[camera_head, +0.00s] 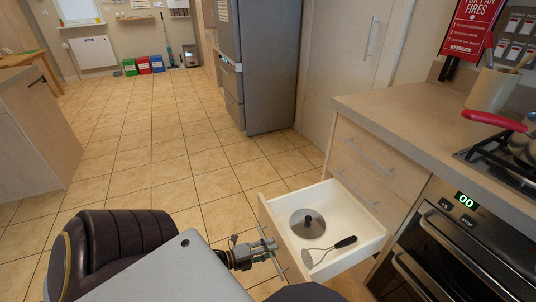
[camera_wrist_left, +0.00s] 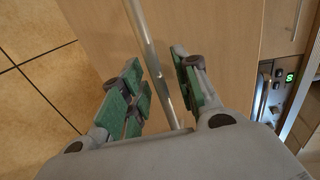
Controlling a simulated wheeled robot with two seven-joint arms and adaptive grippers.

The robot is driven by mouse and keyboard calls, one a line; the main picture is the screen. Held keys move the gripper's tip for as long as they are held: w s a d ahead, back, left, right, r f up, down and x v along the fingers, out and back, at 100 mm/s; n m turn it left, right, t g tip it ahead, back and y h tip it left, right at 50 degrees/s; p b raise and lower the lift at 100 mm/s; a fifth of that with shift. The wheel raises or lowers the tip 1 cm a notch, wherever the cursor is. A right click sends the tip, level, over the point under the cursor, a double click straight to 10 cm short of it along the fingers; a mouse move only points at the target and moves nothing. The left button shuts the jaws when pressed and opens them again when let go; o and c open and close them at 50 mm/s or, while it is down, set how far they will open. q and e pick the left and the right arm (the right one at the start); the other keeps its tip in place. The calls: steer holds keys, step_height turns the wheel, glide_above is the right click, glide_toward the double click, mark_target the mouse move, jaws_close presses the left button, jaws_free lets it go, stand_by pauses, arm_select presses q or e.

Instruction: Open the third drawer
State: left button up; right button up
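The third drawer (camera_head: 360,238) of the light wood unit, below two closed drawer fronts, stands pulled out. Its white inside holds a round metal lid (camera_head: 307,223) and a spatula with a black handle (camera_head: 331,249). My left gripper (camera_head: 268,247) is at the outer side of the drawer front. In the left wrist view the metal bar handle (camera_wrist_left: 151,50) runs between the two green-padded fingers of my left gripper (camera_wrist_left: 163,90). The fingers are apart, with a visible gap on each side of the bar. My right gripper does not show.
An oven (camera_head: 455,245) stands right of the drawers, below a worktop (camera_head: 400,112) with a hob and a red-handled pan (camera_head: 490,119). A grey fridge (camera_head: 268,65) stands behind. The tiled floor (camera_head: 150,150) to the left is clear.

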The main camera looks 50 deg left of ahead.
arm_select(q)
steer(key=shift+s, duration=0.1)
steer(key=v, duration=1.1)
steer(key=shift+s+a, duration=0.15)
steer(key=shift+s, duration=0.25)
steer(key=shift+s+r, duration=0.1)
steer(key=shift+s, duration=0.05)
stand_by(0.5)
